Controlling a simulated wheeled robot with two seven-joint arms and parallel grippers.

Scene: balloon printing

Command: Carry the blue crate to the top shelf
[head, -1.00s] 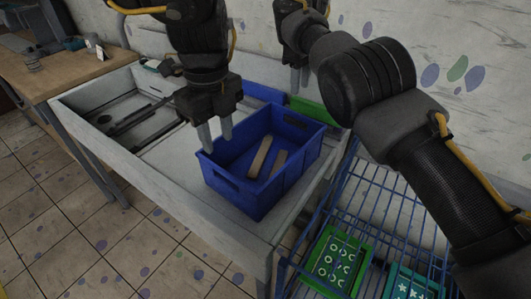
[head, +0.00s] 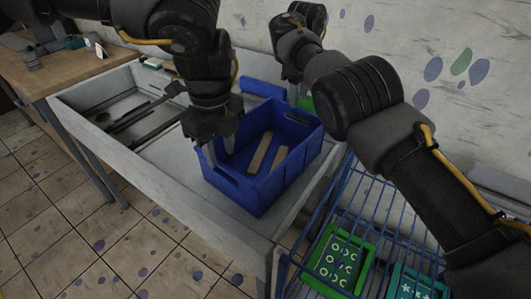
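The blue crate (head: 256,196) stands upright on the white sink-like table, with two tan strips (head: 259,153) inside. My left gripper (head: 219,150) points down at the crate's left end, its two fingers apart at the rim there. I cannot tell whether they touch the wall. My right gripper (head: 299,93) is lower at the crate's far right side, its fingers apart and partly hidden by my arm and the crate. The blue wire shelf rack (head: 375,212) stands to the right of the table; its top shelf is partly covered by my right arm.
A green tray (head: 341,262) with white shapes and a teal one (head: 409,284) lie in the rack. Another blue item (head: 262,88) and a green one (head: 306,104) are behind the crate. A wooden table (head: 75,72) stands at left. The wall is close behind.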

